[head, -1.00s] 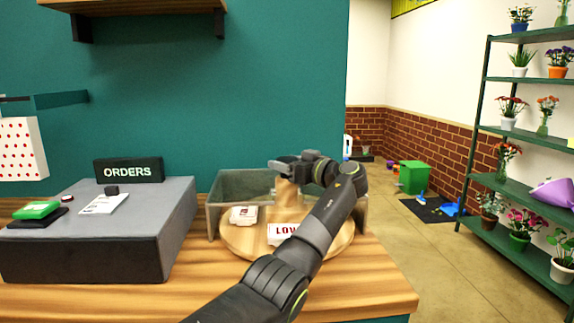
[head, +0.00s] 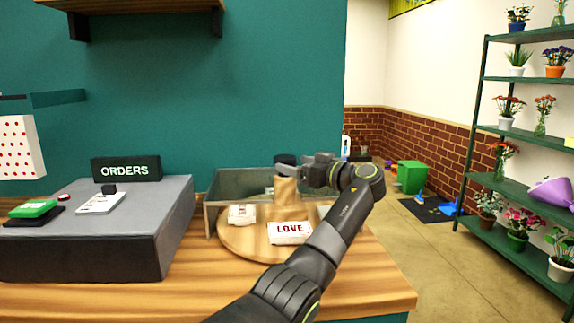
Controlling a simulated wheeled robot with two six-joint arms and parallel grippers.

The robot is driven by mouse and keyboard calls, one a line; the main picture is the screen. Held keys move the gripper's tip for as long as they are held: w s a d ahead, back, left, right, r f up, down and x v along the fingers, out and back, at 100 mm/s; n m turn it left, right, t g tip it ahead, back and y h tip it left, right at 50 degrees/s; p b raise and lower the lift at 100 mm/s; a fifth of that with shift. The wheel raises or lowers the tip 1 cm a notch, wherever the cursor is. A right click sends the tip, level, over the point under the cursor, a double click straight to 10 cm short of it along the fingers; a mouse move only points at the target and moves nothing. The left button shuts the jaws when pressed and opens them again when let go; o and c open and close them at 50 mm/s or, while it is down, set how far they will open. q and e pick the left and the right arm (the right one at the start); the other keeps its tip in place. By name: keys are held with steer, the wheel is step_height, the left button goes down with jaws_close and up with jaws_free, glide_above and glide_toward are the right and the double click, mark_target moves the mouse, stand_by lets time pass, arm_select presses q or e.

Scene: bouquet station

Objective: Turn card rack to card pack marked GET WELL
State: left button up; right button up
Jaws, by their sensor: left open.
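The card rack is a round wooden turntable (head: 240,240) with a pale wooden post (head: 287,192) topped by a dark cap (head: 285,159). A white card pack marked LOVE (head: 289,232) lies at its front, facing me. A second white pack (head: 241,214) with red print too small to read lies on its left side. I cannot make out any pack marked GET WELL. My left gripper (head: 298,170) is open beside the top of the post, just right of it; I cannot tell whether it touches. My left arm hides the rack's right side. My right gripper is not in view.
A grey block (head: 85,250) with an ORDERS sign (head: 126,169) fills the counter's left. The wooden counter's (head: 375,285) right edge is near. Plant shelves (head: 505,235) stand far right.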

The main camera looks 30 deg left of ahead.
arm_select(q)
steer(key=b+v, duration=0.1)
steer(key=v, duration=1.2)
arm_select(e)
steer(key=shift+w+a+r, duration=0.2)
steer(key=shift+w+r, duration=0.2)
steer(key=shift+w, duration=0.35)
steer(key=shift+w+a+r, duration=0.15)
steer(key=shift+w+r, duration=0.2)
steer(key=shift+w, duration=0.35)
arm_select(q)
steer(key=shift+r, duration=0.1)
steer(key=shift+c, duration=0.5)
